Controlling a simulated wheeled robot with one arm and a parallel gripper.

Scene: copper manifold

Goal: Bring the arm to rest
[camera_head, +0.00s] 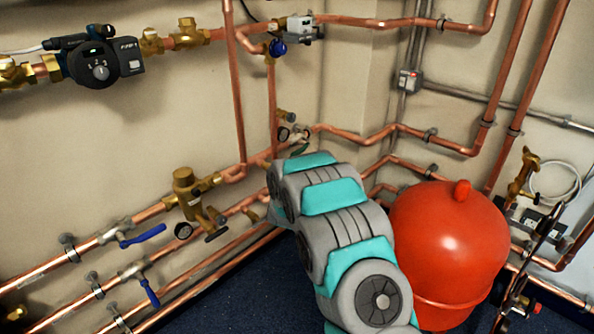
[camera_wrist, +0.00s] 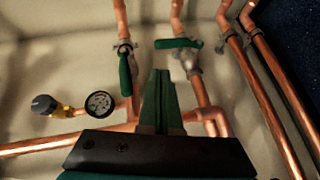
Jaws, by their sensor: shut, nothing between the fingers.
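My arm, grey with teal panels, reaches from the lower right of the head view toward the pipes on the back wall. Its far end hides my gripper there. In the wrist view my gripper (camera_wrist: 161,78) has its two dark green fingers together, with nothing between them. Behind the fingers are copper pipes with two green-handled valves, one on the left (camera_wrist: 126,76) and one on the right (camera_wrist: 178,43). I cannot tell whether the fingers touch a pipe.
A round gauge (camera_wrist: 98,104) is left of the fingers. In the head view a red tank (camera_head: 447,240) stands close to my arm's right side. Blue-handled valves (camera_head: 142,236) and a brass valve (camera_head: 187,192) are at left. Dark blue floor (camera_head: 262,285) shows below.

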